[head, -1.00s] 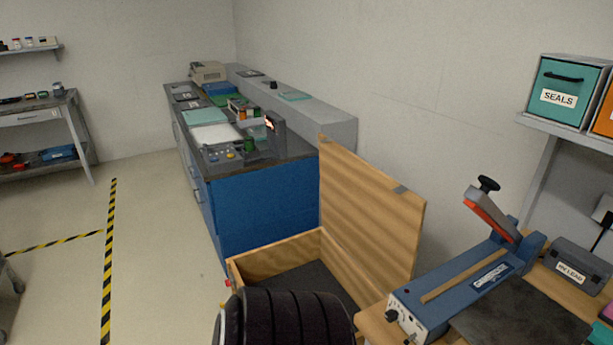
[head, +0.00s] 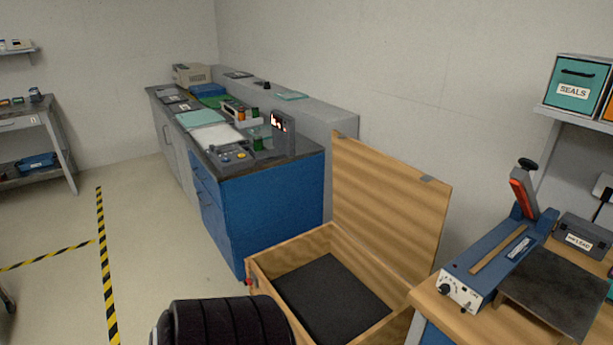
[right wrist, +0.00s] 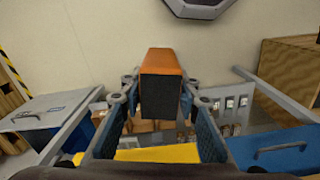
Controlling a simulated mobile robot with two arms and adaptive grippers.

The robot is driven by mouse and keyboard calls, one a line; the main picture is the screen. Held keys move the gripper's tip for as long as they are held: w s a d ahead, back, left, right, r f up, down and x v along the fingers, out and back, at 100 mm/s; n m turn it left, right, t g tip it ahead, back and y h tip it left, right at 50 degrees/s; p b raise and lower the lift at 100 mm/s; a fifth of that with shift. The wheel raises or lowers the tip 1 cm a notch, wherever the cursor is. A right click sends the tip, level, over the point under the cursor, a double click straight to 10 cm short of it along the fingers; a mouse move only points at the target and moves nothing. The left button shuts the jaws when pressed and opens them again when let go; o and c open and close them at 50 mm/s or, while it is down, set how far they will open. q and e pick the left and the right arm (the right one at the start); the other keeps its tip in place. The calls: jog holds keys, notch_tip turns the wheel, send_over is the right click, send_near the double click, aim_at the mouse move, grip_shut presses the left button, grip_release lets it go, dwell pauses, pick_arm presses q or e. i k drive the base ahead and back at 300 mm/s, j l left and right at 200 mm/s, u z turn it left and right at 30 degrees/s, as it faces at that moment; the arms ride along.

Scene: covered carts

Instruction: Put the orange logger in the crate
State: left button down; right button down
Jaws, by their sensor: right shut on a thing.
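The orange logger (right wrist: 162,62) is a block with an orange top and a dark end face. It is between the fingers of my right gripper (right wrist: 157,100), which is shut on it in the right wrist view. The crate (head: 374,334) is an open wooden box with a dark lined floor, in the lower middle of the head view. Its lid (head: 388,205) stands up along the wall side. The visible crate floor is bare. Neither the logger nor the right gripper shows in the head view. My left gripper is in neither current view.
A blue cabinet bench (head: 265,205) with instruments stands behind the crate. A wooden worktop with a blue sealer (head: 490,262) is at its right. A teal SEALS box (head: 575,88) sits on a shelf above. Open floor with striped tape (head: 104,255) lies left.

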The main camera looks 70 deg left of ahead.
aim_at(315, 308)
jog(key=j+u, duration=0.15)
jog(key=u, duration=0.35)
jog(key=j+u, duration=0.1)
jog(key=u, duration=0.4)
jog(key=j+u, duration=0.15)
jog(key=u, duration=0.35)
